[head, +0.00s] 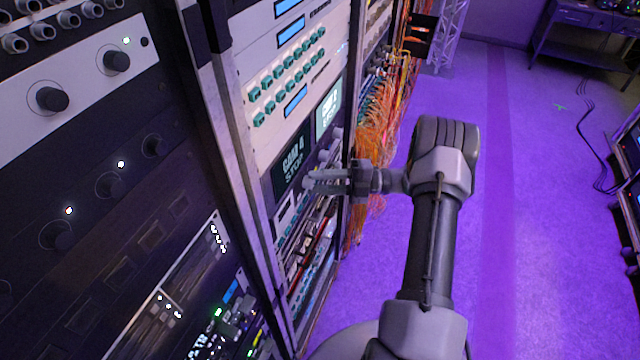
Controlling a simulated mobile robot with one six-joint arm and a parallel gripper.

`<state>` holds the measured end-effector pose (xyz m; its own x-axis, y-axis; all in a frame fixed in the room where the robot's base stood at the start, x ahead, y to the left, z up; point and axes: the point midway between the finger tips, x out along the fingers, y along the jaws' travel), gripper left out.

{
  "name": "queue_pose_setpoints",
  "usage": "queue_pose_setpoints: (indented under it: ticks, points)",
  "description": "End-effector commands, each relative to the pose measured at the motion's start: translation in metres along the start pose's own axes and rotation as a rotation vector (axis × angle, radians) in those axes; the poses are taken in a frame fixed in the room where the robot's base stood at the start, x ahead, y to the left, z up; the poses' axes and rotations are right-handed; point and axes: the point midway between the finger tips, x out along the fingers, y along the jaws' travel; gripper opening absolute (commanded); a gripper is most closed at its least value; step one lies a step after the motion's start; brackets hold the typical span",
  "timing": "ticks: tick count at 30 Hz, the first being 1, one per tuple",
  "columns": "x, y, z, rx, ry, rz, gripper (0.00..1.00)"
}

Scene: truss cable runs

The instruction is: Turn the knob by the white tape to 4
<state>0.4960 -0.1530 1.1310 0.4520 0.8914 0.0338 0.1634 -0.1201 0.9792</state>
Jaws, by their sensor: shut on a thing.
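My gripper (316,180) reaches left from my arm to the rack face, just right of a dark screen (292,158) reading "CAM 4 STOP". Its fingers are shut on a small grey knob at their tips, and they mostly hide it. Two more grey knobs (324,155) sit in line above it, beside the screen. I cannot make out the white tape or any scale numbers at this size, nor where the held knob points.
A green-lit screen (328,108) and a panel of teal buttons (287,76) are above. Orange cables (374,135) hang close behind my gripper. A nearer rack with black knobs (52,99) fills the left. The purple floor (525,200) at right is mostly clear.

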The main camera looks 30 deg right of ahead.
Motion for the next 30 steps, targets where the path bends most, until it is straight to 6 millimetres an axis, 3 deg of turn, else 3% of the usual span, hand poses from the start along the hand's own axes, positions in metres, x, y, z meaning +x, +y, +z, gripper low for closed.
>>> queue_pose_setpoints:
  ticks: [12, 29, 30]
  points:
    - [0.0002, -0.0028, 0.0000, 0.154, 0.010, 0.071, 0.00]
    - [0.0003, -0.0026, -0.0002, 0.175, 0.011, 0.081, 0.00]
    - [0.0003, -0.0026, -0.0002, 0.175, 0.011, 0.081, 0.37]
